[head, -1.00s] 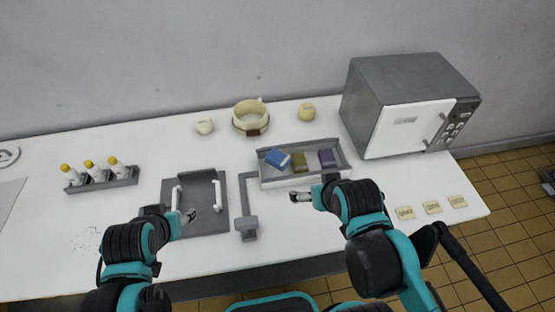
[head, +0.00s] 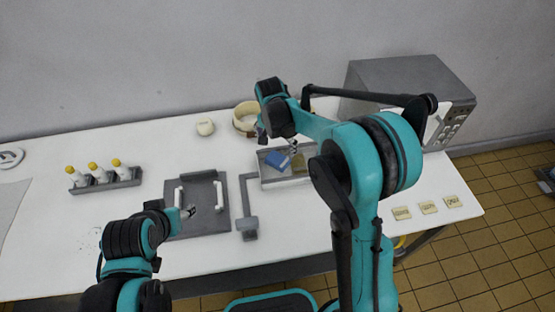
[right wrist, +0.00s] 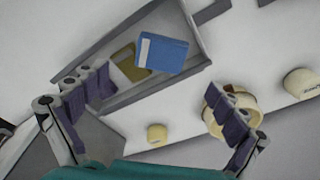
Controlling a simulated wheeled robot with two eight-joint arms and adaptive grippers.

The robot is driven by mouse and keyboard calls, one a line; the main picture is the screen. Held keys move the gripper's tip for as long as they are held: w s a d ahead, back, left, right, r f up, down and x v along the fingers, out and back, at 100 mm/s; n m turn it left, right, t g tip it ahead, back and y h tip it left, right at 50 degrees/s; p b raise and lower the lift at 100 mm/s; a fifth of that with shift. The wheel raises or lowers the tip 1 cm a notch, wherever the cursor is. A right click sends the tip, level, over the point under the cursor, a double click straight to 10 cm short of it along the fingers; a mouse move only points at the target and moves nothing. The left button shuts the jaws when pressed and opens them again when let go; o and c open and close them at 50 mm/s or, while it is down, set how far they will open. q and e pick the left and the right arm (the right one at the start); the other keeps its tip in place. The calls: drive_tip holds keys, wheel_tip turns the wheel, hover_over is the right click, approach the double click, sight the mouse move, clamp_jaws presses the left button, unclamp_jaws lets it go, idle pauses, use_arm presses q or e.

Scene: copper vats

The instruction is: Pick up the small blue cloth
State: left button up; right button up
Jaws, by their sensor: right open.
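The small blue cloth (head: 276,161) lies folded, with a pale edge, in a grey tray (head: 266,184) on the white table. It also shows in the right wrist view (right wrist: 168,54), beside an olive cloth (right wrist: 127,62). My right gripper (head: 292,148) is over the tray, close to the blue cloth. In the right wrist view its two fingers (right wrist: 158,108) are spread wide with nothing between them, and the cloth lies beyond them. My left gripper (head: 188,212) is by the grey panel with white handles; its jaws are too small to read.
A microwave (head: 393,75) is at the back right. A rack of bottles (head: 103,182) stands left. My right arm hides the tray's right part.

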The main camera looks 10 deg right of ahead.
sight(278, 159)
drive_tip(key=shift+w+a+f, duration=0.1)
drive_tip(key=shift+w+f, duration=0.1)
drive_tip(key=shift+f, duration=0.2)
wheel_tip(278, 159, down, 3)
drive_tip(key=shift+w+r+b, duration=0.1)
drive_tip(key=shift+r+b, duration=0.05)
drive_tip(key=shift+b, duration=0.3)
drive_tip(key=f, duration=0.1)
drive_tip(key=f+b, duration=0.1)
drive_tip(key=f, duration=0.3)
drive_tip(key=shift+w+d+b, duration=0.35)
drive_tip(key=shift+d+b, duration=0.05)
drive_tip(key=shift+r, duration=0.1)
drive_tip(key=c, duration=1.3)
drive_tip(key=shift+c, duration=0.2)
